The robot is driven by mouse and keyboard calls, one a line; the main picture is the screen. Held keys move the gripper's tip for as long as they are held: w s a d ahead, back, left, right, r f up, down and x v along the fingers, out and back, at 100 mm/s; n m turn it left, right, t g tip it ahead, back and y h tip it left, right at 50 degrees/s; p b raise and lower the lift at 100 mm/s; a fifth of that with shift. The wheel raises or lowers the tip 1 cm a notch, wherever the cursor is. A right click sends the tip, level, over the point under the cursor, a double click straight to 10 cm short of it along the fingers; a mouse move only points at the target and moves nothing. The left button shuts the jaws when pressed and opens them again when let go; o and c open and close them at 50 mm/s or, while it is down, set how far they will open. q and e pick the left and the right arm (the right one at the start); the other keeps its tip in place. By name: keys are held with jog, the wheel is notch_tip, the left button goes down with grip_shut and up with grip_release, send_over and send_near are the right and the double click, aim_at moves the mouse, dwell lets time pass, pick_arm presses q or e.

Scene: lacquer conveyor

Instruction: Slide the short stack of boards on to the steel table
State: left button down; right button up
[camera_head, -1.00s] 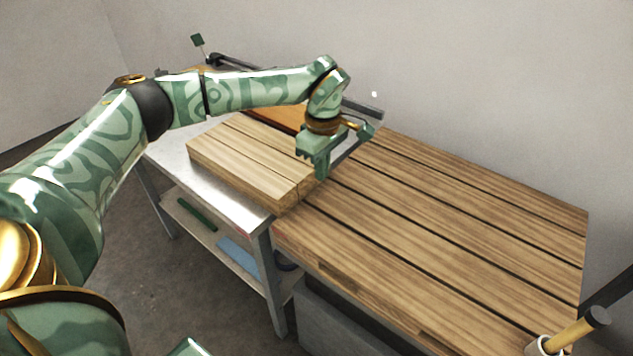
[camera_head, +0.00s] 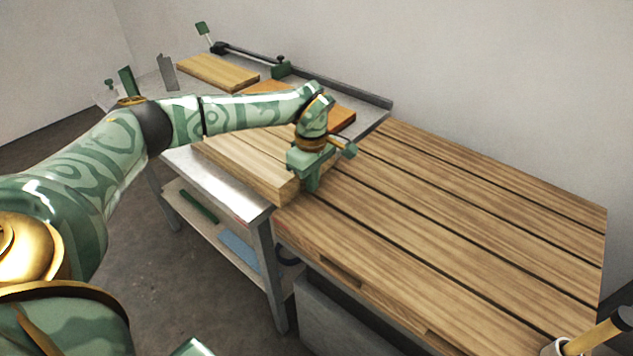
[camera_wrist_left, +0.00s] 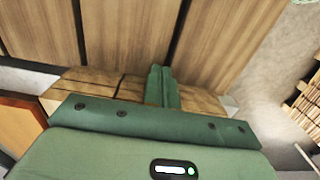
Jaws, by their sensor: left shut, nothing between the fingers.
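The short stack of boards (camera_head: 238,162) is pale wood and lies on the steel table (camera_head: 216,184), its right end close to the slatted wooden top. My left arm crosses above it and hides its far side. My left gripper (camera_head: 311,187) is shut and empty, pointing down at the right end of the stack, near the seam with the slatted top. In the left wrist view the closed fingers (camera_wrist_left: 161,86) stand against or just beside the stack's end (camera_wrist_left: 98,84); I cannot tell if they touch. My right gripper is not in view.
The slatted wooden top (camera_head: 450,225) adjoins the steel table on the right and is bare. An orange-brown board (camera_head: 338,117) and another pale board (camera_head: 218,72) lie farther back on the steel table, near a rail with green fittings (camera_head: 280,68). A cup with a yellow-handled tool (camera_head: 592,338) is front right.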

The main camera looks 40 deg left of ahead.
aim_at(278, 152)
pick_arm(q)
jog(key=shift+a, duration=0.3)
jog(key=a, duration=0.3)
jog(key=a+p, duration=0.1)
jog(key=a, duration=0.6)
jog(key=shift+w+p, duration=0.35)
jog(key=shift+w, duration=0.05)
jog(key=shift+d, duration=0.1)
